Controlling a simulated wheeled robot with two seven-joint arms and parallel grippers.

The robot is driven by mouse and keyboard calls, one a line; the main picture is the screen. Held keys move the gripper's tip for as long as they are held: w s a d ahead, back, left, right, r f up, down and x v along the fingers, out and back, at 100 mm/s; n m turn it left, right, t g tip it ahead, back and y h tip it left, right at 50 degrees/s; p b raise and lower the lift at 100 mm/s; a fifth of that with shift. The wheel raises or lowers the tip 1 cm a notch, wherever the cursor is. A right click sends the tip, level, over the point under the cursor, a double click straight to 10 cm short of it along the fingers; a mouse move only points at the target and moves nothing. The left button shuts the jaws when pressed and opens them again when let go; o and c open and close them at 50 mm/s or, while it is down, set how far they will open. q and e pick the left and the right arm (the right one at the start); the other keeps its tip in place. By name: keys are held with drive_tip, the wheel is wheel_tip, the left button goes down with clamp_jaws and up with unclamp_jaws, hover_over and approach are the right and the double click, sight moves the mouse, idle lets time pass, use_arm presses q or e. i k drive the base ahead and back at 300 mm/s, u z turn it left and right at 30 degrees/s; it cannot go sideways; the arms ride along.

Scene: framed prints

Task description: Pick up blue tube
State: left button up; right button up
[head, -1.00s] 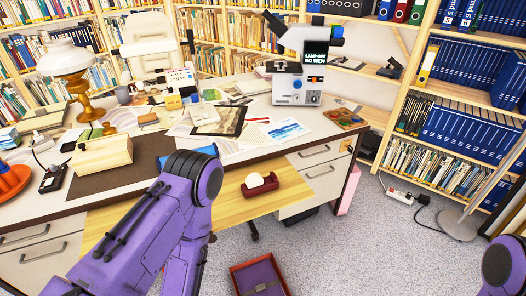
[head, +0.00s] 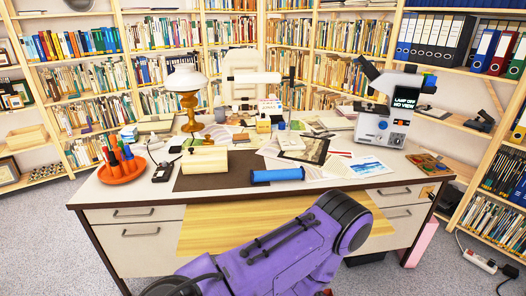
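The blue tube (head: 277,175) lies on its side on the desk near its front edge, at the right end of the dark desk mat (head: 215,180). It is roughly level across the view, and nothing covers it. A purple arm of mine reaches in from the bottom, its joint in front of the desk, below and to the right of the tube. Neither gripper shows in the head view, so I cannot see their fingers.
On the desk (head: 160,185), a cream box (head: 204,160) stands left of the tube, with an orange holder (head: 122,170), black phone (head: 163,172) and lamp (head: 188,90) further left. Papers lie to the right, near the microscope (head: 385,125). A wooden pull-out board (head: 230,225) sits below.

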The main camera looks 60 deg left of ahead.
sight(293, 173)
drive_tip(key=k, duration=0.25)
drive_tip(key=u, duration=0.85)
